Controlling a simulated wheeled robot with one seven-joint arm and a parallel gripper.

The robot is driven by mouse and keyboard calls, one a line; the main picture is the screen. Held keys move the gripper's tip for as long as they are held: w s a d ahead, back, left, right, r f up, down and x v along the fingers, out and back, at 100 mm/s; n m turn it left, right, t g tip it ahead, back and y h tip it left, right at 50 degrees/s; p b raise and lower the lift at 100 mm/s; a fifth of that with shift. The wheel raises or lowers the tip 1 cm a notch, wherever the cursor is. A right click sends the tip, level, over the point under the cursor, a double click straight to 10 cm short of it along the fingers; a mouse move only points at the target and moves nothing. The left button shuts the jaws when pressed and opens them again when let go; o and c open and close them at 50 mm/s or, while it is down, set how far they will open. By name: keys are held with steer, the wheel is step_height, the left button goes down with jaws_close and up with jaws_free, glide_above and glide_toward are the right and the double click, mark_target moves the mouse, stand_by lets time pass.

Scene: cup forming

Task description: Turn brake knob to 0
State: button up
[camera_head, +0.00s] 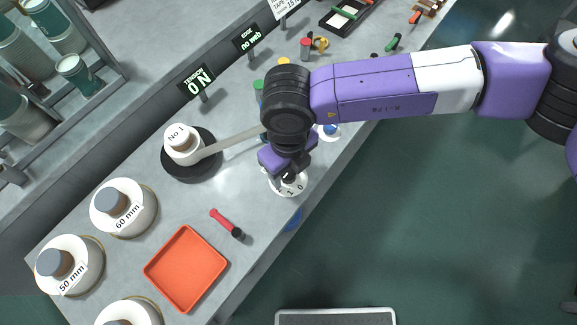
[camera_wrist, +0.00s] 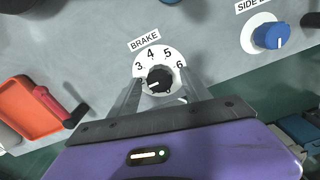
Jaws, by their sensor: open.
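The brake knob (camera_wrist: 159,78) is a small black knob on a white round dial with the label BRAKE above it. In the wrist view the numbers 3, 4, 5 and 6 show around it. Its short white mark points left and slightly down, below the 3; the number there is hidden. My gripper (camera_wrist: 162,92) is open, with one finger on each side of the knob; I cannot tell whether they touch it.
A blue knob (camera_wrist: 271,36) on a white dial sits to the right in the wrist view. An orange tray (camera_head: 186,268) and a red-handled tool (camera_head: 226,223) lie left of the dial. A white No 1 spool (camera_head: 184,144) stands on a black disc behind.

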steer(key=shift+c, duration=0.3)
jaws_close()
steer(key=shift+b, duration=0.3)
steer(key=n+b, duration=0.1)
steer(key=b, duration=0.1)
steer(key=n+b, duration=0.2)
steer(key=shift+f, duration=0.25)
steer(key=n+b, duration=0.5)
steer(key=n, duration=0.1)
steer(key=shift+b, duration=0.4)
steer(key=n+b, duration=0.4)
steer(key=n, duration=0.1)
steer(key=shift+r+b, duration=0.1)
steer(key=shift+b, duration=0.2)
steer(key=shift+r+n+b, duration=0.15)
steer(key=shift+n+b, duration=0.85)
steer(key=shift+n, duration=0.9)
